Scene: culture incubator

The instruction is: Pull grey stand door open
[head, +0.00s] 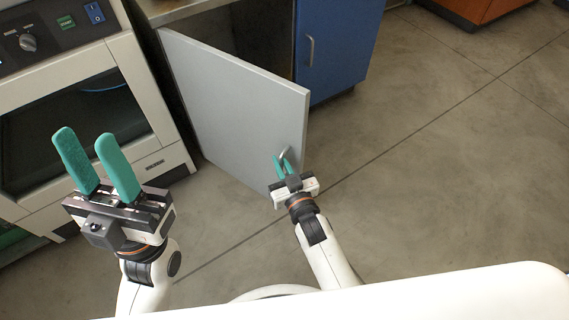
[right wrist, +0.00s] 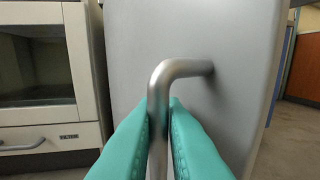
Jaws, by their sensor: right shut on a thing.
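The grey stand door (head: 232,105) stands swung well out from its cabinet in the head view, with the dark interior (head: 255,38) showing behind it. Its metal handle (right wrist: 160,95) is a bent bar near the door's free edge. My right gripper (head: 281,163) is at that handle, and in the right wrist view its teal fingers (right wrist: 160,125) are closed on either side of the bar. The grey door face (right wrist: 185,30) fills the middle of that view. My left gripper (head: 82,142) is open and empty, raised in front of the white incubator, away from the door.
A white incubator (head: 150,85) with a dark window stands left of the door. A blue cabinet door (head: 338,45) with its own handle is to the right of the opening. An orange-brown cabinet (head: 475,10) is at the back right. The concrete floor (head: 440,150) to the right is clear.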

